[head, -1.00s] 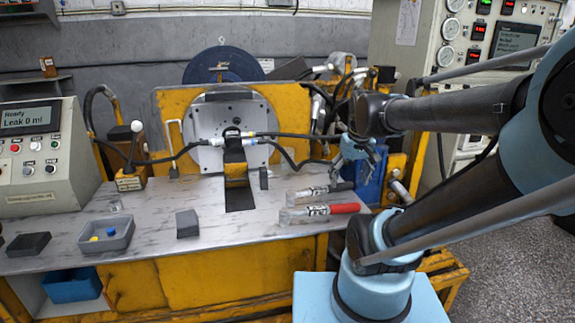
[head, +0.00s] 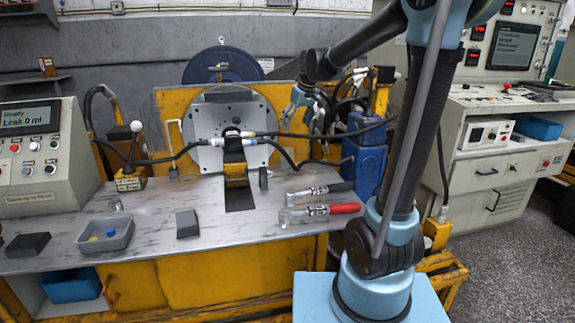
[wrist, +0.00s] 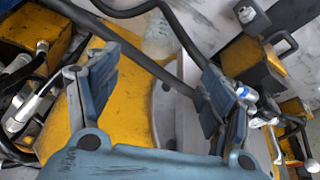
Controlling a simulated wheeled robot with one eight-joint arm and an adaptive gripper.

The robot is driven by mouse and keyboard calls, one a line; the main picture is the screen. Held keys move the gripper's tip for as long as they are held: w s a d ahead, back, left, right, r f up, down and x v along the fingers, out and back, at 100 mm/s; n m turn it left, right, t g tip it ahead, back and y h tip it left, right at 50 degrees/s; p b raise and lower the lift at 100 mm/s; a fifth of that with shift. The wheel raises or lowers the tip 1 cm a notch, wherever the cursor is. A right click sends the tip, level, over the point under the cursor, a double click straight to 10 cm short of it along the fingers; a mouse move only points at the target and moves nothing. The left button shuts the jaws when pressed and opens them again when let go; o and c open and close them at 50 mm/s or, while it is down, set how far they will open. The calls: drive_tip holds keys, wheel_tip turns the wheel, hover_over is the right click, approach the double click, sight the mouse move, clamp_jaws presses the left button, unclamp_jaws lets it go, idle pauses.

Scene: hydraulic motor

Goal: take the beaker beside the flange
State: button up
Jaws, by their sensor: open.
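The flange (head: 208,120) is a round grey plate with holes, upright against the yellow frame on the bench. My gripper (head: 294,112) is right of it, near the frame's upper right. In the wrist view my gripper (wrist: 150,95) has its two blue fingers wide apart with nothing between them. The flange's edge (wrist: 162,115) shows between the fingers. A pale see-through shape (wrist: 160,38), which looks like the beaker, stands on the bench beyond the fingertips, with a black hose crossing in front. I cannot make the beaker out clearly in the head view.
Black hoses (head: 290,158) run across the flange's front to the clamp block (head: 235,160). Two wrenches, one red-handled (head: 330,209), lie on the bench. A grey tray (head: 105,236) and dark blocks lie at left. A blue canister (head: 368,155) stands at right.

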sight(288, 154)
drive_tip(key=shift+w+x, duration=0.25)
drive_tip(key=shift+x, duration=4.1)
drive_tip(key=shift+w+x, duration=0.2)
drive_tip(key=shift+x, duration=4.2)
drive_tip(key=shift+a+r, duration=0.1)
drive_tip(key=shift+r, duration=0.1)
drive_tip(key=c, duration=1.2)
